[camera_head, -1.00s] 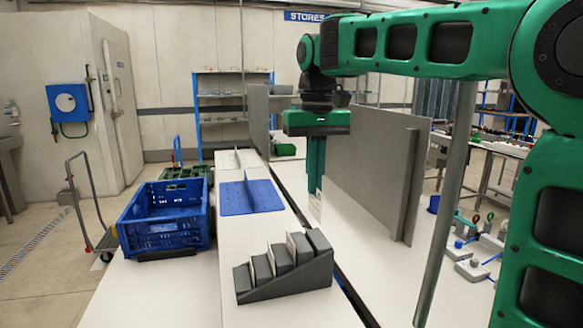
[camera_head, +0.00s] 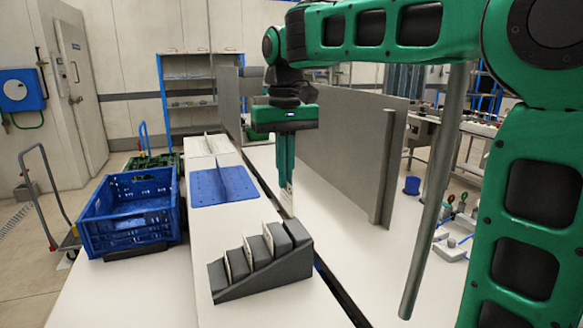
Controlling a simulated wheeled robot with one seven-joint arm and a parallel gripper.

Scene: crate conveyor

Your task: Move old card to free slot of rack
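The dark grey stepped rack (camera_head: 262,281) stands on the white table at the front. Pale cards (camera_head: 247,253) stand upright in several of its lower slots. The slot near its tall right end shows no clear card, but the view there is partly blocked. My green gripper (camera_head: 286,186) points down just behind the rack's tall end. It appears shut on a small pale card (camera_head: 288,203), whose lower part shows below the fingertips. The card's lower edge looks close to the rack top in the picture; I cannot tell the depth between them.
A blue mat with an upright divider (camera_head: 205,190) lies behind the rack. A blue crate (camera_head: 130,233) stands at left. A grey upright panel (camera_head: 335,160) and post (camera_head: 390,170) stand right of my gripper. A dark gap runs along the table's right side.

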